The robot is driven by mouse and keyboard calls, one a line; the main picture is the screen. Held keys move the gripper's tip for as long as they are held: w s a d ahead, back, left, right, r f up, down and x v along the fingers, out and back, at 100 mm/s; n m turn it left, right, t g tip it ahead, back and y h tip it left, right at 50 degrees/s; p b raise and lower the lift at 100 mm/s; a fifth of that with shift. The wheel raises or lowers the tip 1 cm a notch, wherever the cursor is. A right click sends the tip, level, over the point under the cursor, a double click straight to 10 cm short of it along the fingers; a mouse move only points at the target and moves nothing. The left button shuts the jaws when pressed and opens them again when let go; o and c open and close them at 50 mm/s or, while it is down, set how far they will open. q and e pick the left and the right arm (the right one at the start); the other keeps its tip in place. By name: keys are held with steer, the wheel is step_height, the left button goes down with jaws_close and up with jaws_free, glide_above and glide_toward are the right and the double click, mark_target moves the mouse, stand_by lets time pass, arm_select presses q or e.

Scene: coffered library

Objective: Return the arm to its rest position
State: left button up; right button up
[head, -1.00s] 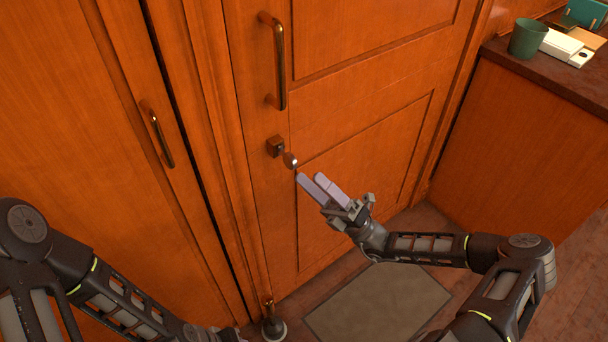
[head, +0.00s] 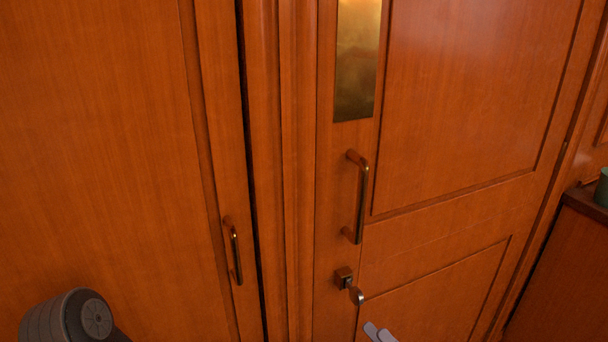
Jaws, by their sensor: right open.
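My right gripper (head: 379,333) shows only by its pale fingertips at the bottom edge of the head view. It is open, with nothing seen between the fingers. The fingertips are below and to the right of a small brass lock with a turn knob (head: 356,295) on the wooden door (head: 440,290), and look apart from it. The rest of my right arm is out of view. Part of my left arm (head: 75,318) shows at the bottom left; my left gripper is not in view.
The door has a brass pull handle (head: 360,198) and a brass plate (head: 354,60) above it. A wooden panel with a smaller handle (head: 233,250) is at left. A counter (head: 585,205) with a green cup (head: 602,188) stands at the right edge.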

steer(key=s+a+f+n+g+h+p, duration=0.1)
steer(key=s+a+f+n+g+h, duration=0.2)
steer(key=s+a+f+n+g, duration=0.45)
steer(key=s+a+f+n+g+h+p, duration=0.1)
steer(key=s+a+f+n+g+h, duration=0.35)
steer(key=a+f+n, duration=0.55)
steer(key=s+d+f+n+g+h+p, duration=0.3)
steer(key=s+d+f+n+h, duration=0.15)
steer(key=s+f+n, duration=0.4)
step_height(320, 180, up, 7)
steer(key=d+n+h+p, duration=0.2)
steer(key=n+h+p, duration=0.2)
steer(key=n, duration=0.5)
steer(key=shift+t+h, duration=0.4)
steer(key=shift+h, duration=0.1)
steer(key=shift+s, duration=0.1)
